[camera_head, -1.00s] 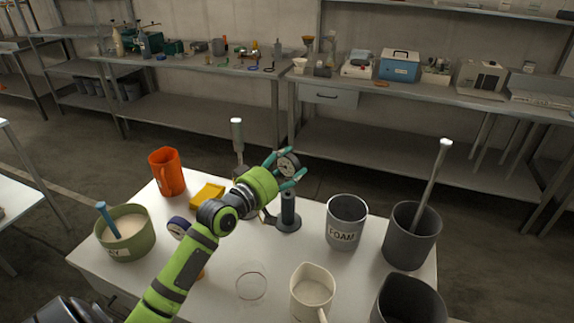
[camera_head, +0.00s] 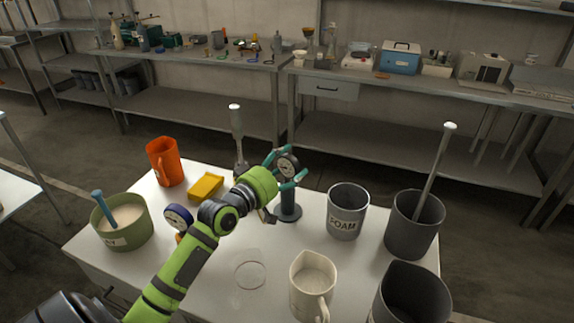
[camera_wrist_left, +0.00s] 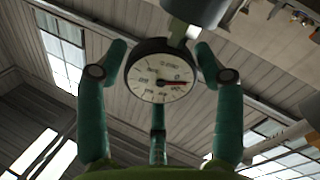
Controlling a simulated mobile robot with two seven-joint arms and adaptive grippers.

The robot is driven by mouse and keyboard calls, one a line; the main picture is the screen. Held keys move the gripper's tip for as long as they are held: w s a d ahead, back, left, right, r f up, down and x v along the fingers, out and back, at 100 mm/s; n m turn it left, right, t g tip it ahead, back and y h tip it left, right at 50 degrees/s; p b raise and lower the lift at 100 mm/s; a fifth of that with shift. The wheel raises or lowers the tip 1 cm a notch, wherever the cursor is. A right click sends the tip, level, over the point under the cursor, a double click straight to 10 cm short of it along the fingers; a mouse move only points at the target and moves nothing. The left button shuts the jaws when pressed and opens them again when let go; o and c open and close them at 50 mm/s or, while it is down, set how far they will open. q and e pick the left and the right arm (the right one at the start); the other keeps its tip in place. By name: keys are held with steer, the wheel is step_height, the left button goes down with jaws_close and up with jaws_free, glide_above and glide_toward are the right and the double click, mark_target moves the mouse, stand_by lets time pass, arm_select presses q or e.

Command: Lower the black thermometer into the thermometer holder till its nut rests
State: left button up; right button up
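The black thermometer (camera_head: 288,165) has a round white dial with a black rim and sits among the teal fingers of my left gripper (camera_head: 286,170). In the left wrist view its dial (camera_wrist_left: 161,77) faces the camera, with fingers of my left gripper (camera_wrist_left: 163,54) on both sides and below. The fingers look closed on it. The thermometer is above the thermometer holder (camera_head: 288,206), a dark post on a round base. Its stem and nut are hidden or too small to make out, so I cannot tell whether the nut touches. My right gripper is not in view.
A blue-rimmed dial (camera_head: 178,217), yellow block (camera_head: 206,186) and orange jug (camera_head: 164,162) stand left. A stirrer (camera_head: 237,130) stands behind. The FOAM beaker (camera_head: 346,212) and a dark beaker (camera_head: 412,232) stand right. A cream jug (camera_head: 313,284) is in front.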

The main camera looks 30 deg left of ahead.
arm_select(q)
steer(key=shift+s, duration=0.15)
steer(key=s, duration=0.7)
steer(key=shift+s+a, duration=0.35)
steer(key=shift+s, duration=0.05)
stand_by(0.6)
